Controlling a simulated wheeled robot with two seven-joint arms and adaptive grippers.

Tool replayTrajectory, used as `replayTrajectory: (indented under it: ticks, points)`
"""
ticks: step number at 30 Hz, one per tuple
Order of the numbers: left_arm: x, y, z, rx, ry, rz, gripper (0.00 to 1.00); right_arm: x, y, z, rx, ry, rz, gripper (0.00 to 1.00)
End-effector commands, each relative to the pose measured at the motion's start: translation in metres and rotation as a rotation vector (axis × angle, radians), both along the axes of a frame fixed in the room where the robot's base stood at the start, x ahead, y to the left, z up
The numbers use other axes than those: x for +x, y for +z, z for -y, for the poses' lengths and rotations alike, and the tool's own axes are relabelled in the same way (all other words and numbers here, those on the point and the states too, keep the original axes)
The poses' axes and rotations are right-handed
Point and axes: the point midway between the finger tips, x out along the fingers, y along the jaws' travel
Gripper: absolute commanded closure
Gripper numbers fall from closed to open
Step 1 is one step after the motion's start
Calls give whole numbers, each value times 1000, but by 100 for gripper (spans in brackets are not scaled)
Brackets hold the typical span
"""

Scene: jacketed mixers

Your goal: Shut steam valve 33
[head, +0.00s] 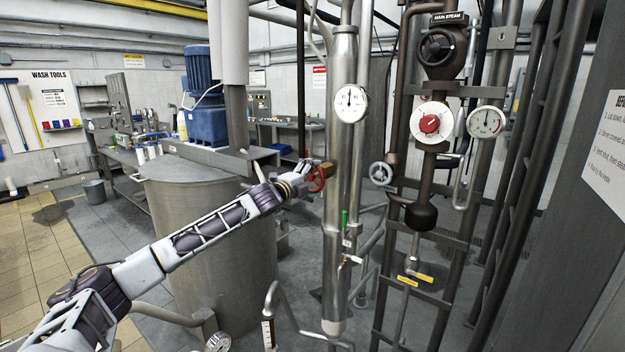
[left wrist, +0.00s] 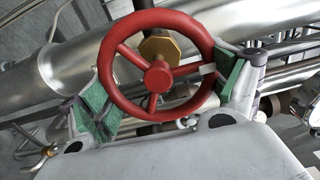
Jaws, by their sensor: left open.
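A red handwheel (head: 317,180) sits on a brass fitting (head: 327,172) beside the tall metal pipe in the head view. No number 33 can be read on it. In the left wrist view the red handwheel (left wrist: 158,77) fills the middle, with its spokes and hub facing me. My left gripper (head: 311,176) is at the wheel, its arm reaching in from the left. In the left wrist view the left gripper (left wrist: 166,94) is open, with one green-padded finger on each side of the rim. I cannot tell whether the pads touch it. My right gripper is not in view.
A tall silver pipe (head: 342,130) with a gauge (head: 350,103) stands just behind the wheel. A grey handwheel (head: 381,173) and the main steam column (head: 432,85) are to the right. A large mixer vessel (head: 205,225) stands below my left arm.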

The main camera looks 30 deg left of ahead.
Motion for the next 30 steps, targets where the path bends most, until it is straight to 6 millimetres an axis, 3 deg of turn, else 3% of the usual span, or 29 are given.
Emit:
replayTrajectory:
  ticks: [14, 30]
  points:
    - [-4, 0, -1, -1, 1, 0, 11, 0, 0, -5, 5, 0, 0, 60]
    - [-29, -1, -3, 0, 1, -1, 11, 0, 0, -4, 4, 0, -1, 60]
